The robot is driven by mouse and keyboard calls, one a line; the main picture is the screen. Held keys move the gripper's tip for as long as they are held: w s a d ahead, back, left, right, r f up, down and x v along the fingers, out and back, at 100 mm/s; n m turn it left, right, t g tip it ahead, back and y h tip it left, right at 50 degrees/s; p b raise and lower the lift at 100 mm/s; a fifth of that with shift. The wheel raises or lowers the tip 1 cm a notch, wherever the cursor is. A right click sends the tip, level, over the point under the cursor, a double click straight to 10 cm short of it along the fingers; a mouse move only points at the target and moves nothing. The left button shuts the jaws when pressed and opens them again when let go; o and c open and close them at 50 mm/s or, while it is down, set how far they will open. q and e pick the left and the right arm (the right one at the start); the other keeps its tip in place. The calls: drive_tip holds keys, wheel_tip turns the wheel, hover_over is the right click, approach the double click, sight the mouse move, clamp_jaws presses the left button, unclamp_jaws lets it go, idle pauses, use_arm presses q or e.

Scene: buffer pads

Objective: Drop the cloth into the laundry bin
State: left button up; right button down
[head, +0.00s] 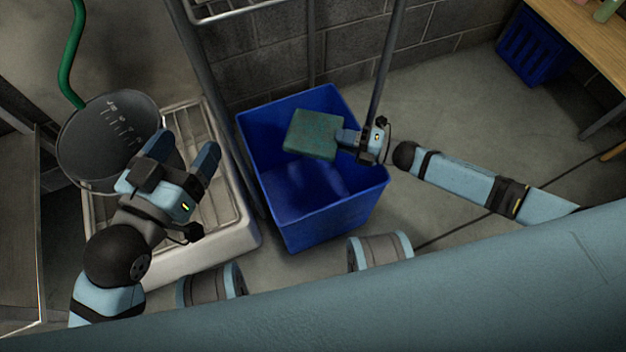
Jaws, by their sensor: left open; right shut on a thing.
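The cloth (312,134) is a dark green, square-looking piece with a flat top. My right gripper (343,140) is shut on its right edge and holds it over the opening of the laundry bin. The laundry bin (330,222) is a blue open-topped box on the floor in the middle of the view. Its visible inside looks empty; the part under the cloth is hidden. My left gripper (180,158) is open and empty, left of the bin, above a pale slatted tray.
A grey bucket (108,140) with a green hose (70,50) stands at the left by the pale slatted tray (240,238). Metal shelf posts rise behind the bin. A second blue crate (535,48) and a wooden table (590,30) are at the upper right.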

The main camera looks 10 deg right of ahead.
use_arm(q)
drive_tip(key=shift+w+a+r+m, duration=0.1)
drive_tip(key=shift+w+r+m, duration=0.05)
drive_tip(key=shift+w+m, duration=0.15)
use_arm(e)
drive_tip(key=shift+f, duration=0.45)
drive_tip(key=c, duration=0.8)
unclamp_jaws()
drive_tip(key=shift+c, duration=0.2)
use_arm(q)
drive_tip(key=shift+s+d+r+n+p, duration=0.35)
drive_tip(key=shift+s+r+n+p, duration=0.5)
drive_tip(key=shift+p, duration=0.85)
use_arm(e)
drive_tip(key=v, duration=1.3)
drive_tip(key=shift+s+d, duration=0.2)
drive_tip(key=shift+d, duration=0.15)
use_arm(q)
drive_tip(key=shift+w+f, duration=0.1)
drive_tip(key=shift+f, duration=0.1)
